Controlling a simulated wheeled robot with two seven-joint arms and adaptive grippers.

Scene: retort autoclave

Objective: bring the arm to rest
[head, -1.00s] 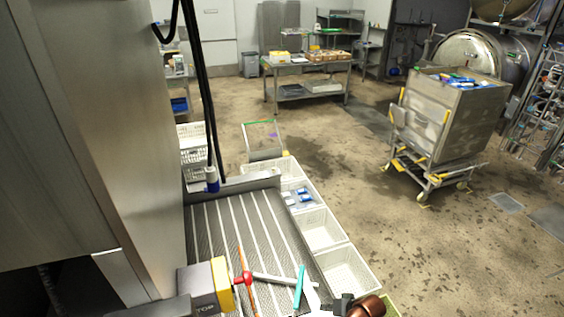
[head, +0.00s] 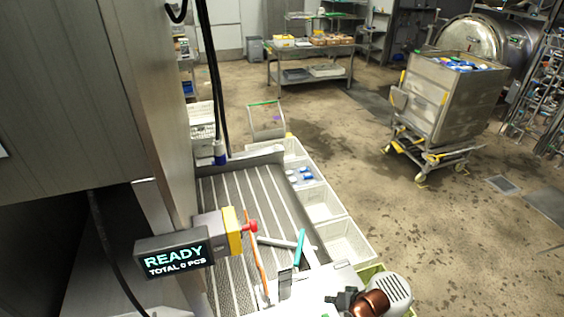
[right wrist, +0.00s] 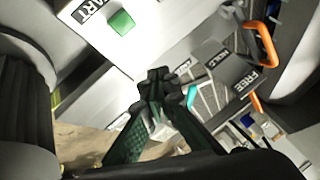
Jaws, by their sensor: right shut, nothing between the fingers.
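My right gripper (head: 335,299) shows small and dark at the bottom of the head view, in front of my copper-coloured arm part. In the right wrist view its dark green fingers (right wrist: 158,82) meet at the tips, with nothing between them. It is over a white machine panel (head: 318,290) near the end of the ribbed belt. I cannot tell how far above the panel it is. My left gripper is not in view.
A display (head: 173,253) reads READY. White bins (head: 345,241) line the belt (head: 240,195). A green button (right wrist: 121,22) is on a panel. A steel cart (head: 440,95) stands on open floor.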

